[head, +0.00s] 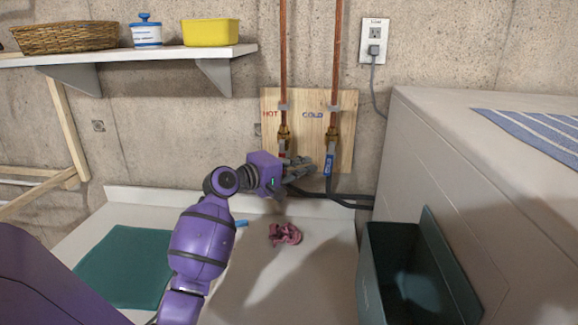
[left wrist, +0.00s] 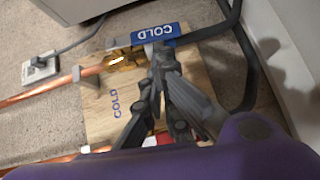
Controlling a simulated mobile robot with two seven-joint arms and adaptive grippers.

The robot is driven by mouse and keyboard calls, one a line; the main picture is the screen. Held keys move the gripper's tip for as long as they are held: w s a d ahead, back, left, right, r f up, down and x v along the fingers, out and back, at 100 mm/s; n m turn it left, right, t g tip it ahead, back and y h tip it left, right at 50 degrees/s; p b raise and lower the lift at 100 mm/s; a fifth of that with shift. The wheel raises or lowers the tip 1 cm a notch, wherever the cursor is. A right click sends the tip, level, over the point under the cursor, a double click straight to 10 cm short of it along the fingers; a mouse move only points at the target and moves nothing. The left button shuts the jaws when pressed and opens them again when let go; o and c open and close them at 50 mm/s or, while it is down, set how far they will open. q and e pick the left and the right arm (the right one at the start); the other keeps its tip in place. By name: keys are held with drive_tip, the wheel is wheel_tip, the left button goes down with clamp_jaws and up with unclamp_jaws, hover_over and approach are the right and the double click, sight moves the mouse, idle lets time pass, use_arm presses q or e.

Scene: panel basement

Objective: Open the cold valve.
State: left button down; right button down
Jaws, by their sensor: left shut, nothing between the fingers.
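The cold valve is a brass body (head: 332,136) on the right copper pipe, with a blue lever (head: 328,164) pointing down, roughly in line with the pipe. In the left wrist view the blue lever (left wrist: 160,34) carries the word COLD. My left gripper (head: 310,166) is shut and empty, its fingertips just left of the lever. In the left wrist view the gripper (left wrist: 162,58) has its tips at the lever's edge; I cannot tell whether they touch. The right gripper is not in view.
The hot valve (head: 284,134) stands to the left, its lower part hidden behind my gripper. Black hoses (head: 345,203) run below. A white machine (head: 440,160) and dark bin (head: 395,260) stand right. A pink cloth (head: 285,234) and green mat (head: 125,265) lie on the counter.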

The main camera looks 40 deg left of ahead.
sight(329, 160)
use_arm(q)
drive_tip(key=shift+x, duration=0.95)
drive_tip(key=shift+d, duration=0.1)
drive_tip(key=shift+w+d+f+n+t, duration=0.4)
drive_tip(key=shift+d+n+t, duration=0.2)
drive_tip(key=shift+s, duration=0.15)
